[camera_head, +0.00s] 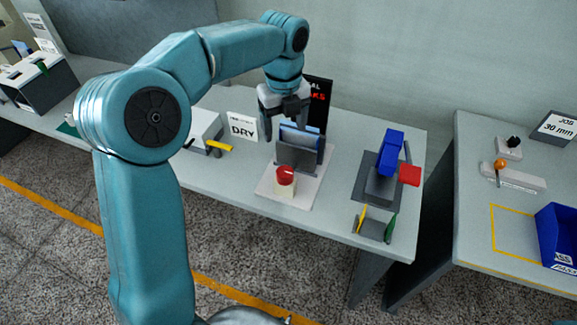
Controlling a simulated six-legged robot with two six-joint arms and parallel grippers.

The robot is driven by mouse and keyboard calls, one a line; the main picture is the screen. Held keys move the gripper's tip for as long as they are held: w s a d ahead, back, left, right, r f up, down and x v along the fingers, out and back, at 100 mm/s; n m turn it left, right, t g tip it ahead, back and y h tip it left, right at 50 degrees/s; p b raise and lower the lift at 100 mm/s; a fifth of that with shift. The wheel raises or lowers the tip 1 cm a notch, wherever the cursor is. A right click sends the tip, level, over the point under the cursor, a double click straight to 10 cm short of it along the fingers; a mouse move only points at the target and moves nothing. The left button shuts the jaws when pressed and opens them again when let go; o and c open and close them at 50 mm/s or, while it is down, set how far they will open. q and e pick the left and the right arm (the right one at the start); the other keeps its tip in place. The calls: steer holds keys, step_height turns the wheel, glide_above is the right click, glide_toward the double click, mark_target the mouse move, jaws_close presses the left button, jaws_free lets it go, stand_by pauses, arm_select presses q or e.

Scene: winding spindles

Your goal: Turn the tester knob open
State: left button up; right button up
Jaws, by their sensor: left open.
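A red round knob (285,174) with a light mark on top sits on a short cream block on a pale base plate (264,188). It looks like the tester knob. Behind it on the same plate stands a dark grey box (295,155) with a blue part (300,137) at its top. My left gripper (284,118) points down above the back of this box, behind the knob and apart from it. It is open; its fingertips partly overlap the blue part, and I cannot tell whether they touch it. My right gripper is not in view.
A black sign (319,97) stands behind the box. A DRY sign (242,128) and a yellow-handled device (219,146) stand left. A blue clamp-like device (390,150) with a red block (410,175) stands right. A gap separates the right table, which holds a blue bin (558,232).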

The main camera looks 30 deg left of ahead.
mark_target(285, 171)
arm_select(q)
steer(key=f, duration=1.5)
steer(key=shift+s+d+f, duration=0.1)
steer(key=shift+s+f, duration=0.15)
steer(key=shift+f, duration=0.15)
steer(key=shift+c, duration=0.3)
steer(key=c, duration=1)
